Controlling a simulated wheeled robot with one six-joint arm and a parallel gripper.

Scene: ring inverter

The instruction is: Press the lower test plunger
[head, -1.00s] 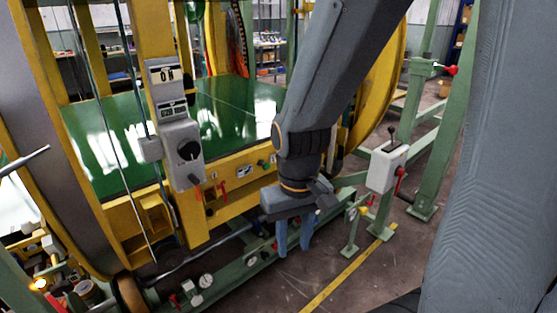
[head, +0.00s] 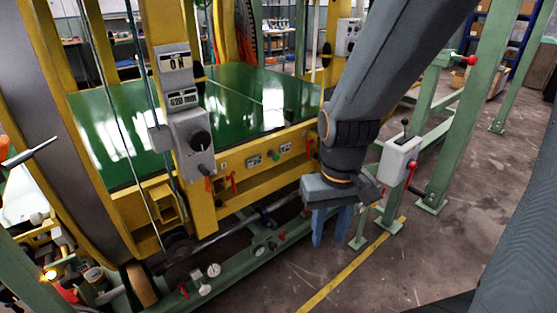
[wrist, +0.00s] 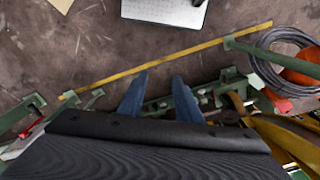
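My gripper (head: 331,228) hangs pointing down in front of the yellow frame, over the floor by the yellow line. Its two blue fingers are apart and empty; in the wrist view my gripper (wrist: 159,80) also shows a gap between the fingers. I cannot tell for sure which part is the lower test plunger. A green knob (head: 275,156) sits between small label plates on the yellow lower beam (head: 236,165), left of and above the fingers. Small round white-topped parts (head: 213,270) sit on the low green rail. The gripper touches none of these.
A grey control box (head: 193,140) with a black knob is on the yellow post. A white lever box (head: 398,160) on a green stand is close right of my gripper. A green rail (head: 245,258) runs along the floor. Clear floor (head: 400,265) lies to the right.

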